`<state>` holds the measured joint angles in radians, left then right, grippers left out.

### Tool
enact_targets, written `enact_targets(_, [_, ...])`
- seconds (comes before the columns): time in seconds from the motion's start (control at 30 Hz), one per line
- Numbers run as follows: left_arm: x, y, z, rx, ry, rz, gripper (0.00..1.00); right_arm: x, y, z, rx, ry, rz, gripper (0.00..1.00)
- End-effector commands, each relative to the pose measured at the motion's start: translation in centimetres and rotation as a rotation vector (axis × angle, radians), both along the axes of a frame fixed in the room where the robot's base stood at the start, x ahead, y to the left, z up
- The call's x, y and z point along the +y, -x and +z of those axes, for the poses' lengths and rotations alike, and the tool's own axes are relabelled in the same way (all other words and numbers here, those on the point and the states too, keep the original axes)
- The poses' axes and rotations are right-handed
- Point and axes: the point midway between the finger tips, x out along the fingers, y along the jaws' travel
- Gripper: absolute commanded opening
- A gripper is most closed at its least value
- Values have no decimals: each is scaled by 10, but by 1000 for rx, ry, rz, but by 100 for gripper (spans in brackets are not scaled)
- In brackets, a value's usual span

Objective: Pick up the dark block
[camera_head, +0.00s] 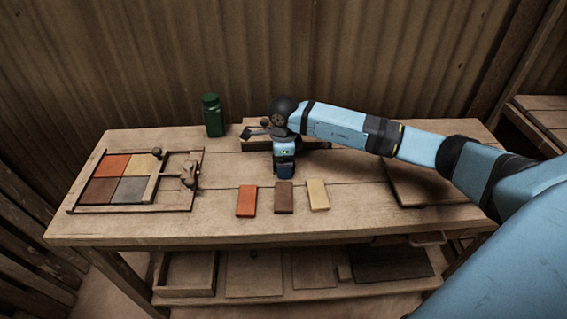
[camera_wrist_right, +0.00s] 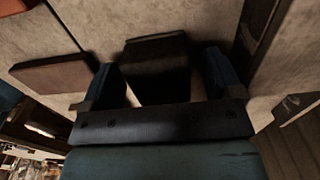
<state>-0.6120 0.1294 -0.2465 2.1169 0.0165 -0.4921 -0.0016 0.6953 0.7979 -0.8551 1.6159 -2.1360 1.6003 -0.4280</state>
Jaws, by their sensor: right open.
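In the head view a dark brown block (camera_head: 284,198) lies flat on the table, in the middle of a row between an orange block (camera_head: 246,201) and a pale yellow block (camera_head: 317,195). My right gripper (camera_head: 284,174) points down at the far end of the dark block. In the right wrist view a dark, shadowed block (camera_wrist_right: 156,44) shows between and beyond the spread fingers of my right gripper (camera_wrist_right: 162,78), which is open. Whether the fingers touch the block I cannot tell. My left gripper is not in view.
A framed tray (camera_head: 75,209) with coloured tiles lies on the table's left. A green bottle (camera_head: 212,115) stands at the back. A reddish-brown block (camera_wrist_right: 55,73) shows left of the fingers in the wrist view. A flat board (camera_head: 420,192) lies on the right.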

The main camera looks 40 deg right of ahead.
Motion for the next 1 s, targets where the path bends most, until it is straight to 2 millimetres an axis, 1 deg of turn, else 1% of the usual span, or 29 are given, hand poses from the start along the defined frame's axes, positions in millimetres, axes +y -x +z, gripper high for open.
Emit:
enact_targets(0.17, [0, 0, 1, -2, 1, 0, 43, 0, 0, -1, -1, 1, 0, 85])
enact_targets(0.2, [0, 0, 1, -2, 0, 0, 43, 0, 0, -1, -1, 1, 0, 83])
enact_targets(0.37, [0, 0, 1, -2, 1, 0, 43, 0, 0, -1, 0, 0, 0, 46])
enact_targets(0.4, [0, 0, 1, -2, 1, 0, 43, 0, 0, -1, 0, 0, 0, 37])
enact_targets(0.43, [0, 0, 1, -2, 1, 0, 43, 0, 0, -1, 0, 0, 0, 31])
enact_targets(0.77, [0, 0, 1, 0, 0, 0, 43, 0, 0, 2, -1, 1, 0, 31])
enact_targets(0.93, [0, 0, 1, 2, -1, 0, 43, -1, 0, 15, -1, 0, 0, 31])
enact_targets(1.0, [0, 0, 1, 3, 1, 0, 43, -1, -1, 27, -3, 1, 0, 31])
